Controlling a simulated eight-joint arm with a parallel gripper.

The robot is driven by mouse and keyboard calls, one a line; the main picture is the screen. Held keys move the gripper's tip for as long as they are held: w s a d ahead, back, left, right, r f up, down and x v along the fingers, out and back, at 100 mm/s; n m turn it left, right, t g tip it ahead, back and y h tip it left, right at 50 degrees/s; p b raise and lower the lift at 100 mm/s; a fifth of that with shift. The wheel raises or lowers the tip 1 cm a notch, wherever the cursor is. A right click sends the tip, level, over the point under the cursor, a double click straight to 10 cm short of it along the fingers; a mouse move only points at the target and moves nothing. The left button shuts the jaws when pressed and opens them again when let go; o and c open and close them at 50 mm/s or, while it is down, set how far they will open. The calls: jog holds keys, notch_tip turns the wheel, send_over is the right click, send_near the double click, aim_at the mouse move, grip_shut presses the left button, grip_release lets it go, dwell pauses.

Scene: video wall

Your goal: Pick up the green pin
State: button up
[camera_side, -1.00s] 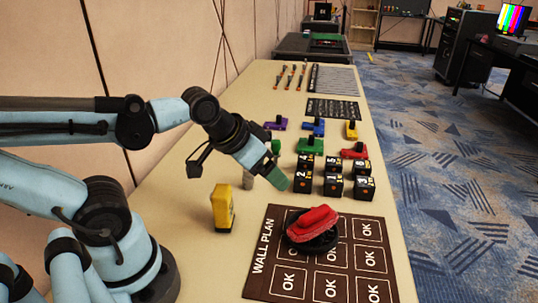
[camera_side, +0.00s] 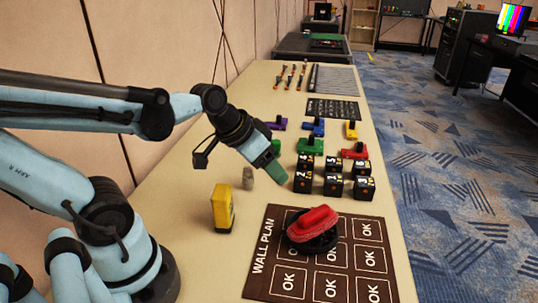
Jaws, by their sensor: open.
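A green piece with a black knob (camera_side: 310,147) stands on the table in the middle row of coloured pieces. A smaller green piece (camera_side: 277,146) shows to its left, partly hidden behind my gripper. I cannot tell which of the two is the green pin. My gripper (camera_side: 276,172) has greenish fingers and points down and right. It is above the table, in front of the smaller green piece and left of the black number blocks. It is open, and I see nothing held; the gap between its fingers is hard to make out.
Purple (camera_side: 278,123), blue (camera_side: 313,127), yellow (camera_side: 351,130) and red (camera_side: 354,151) pieces stand around. Black number blocks (camera_side: 333,184) are right of my gripper. A yellow device (camera_side: 222,208), a small grey object (camera_side: 248,178) and a brown board (camera_side: 265,285) carrying a red-and-black item (camera_side: 313,228) are nearer.

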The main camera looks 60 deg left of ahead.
jog(key=w+a+f+m+t+h, duration=0.25)
jog(key=w+a, duration=0.25)
jog(key=a, duration=0.5)
jog(key=m+t+h, duration=0.2)
jog(key=t, duration=0.1)
send_near(277, 155)
jog(key=x, duration=0.8)
jog(key=a+x, duration=0.1)
jog(key=x, duration=0.3)
jog(key=shift+w+f, duration=0.1)
jog(key=shift+f, duration=0.15)
jog(key=c, duration=1.2)
jog(key=shift+o, duration=0.2)
jog(key=shift+r, duration=0.1)
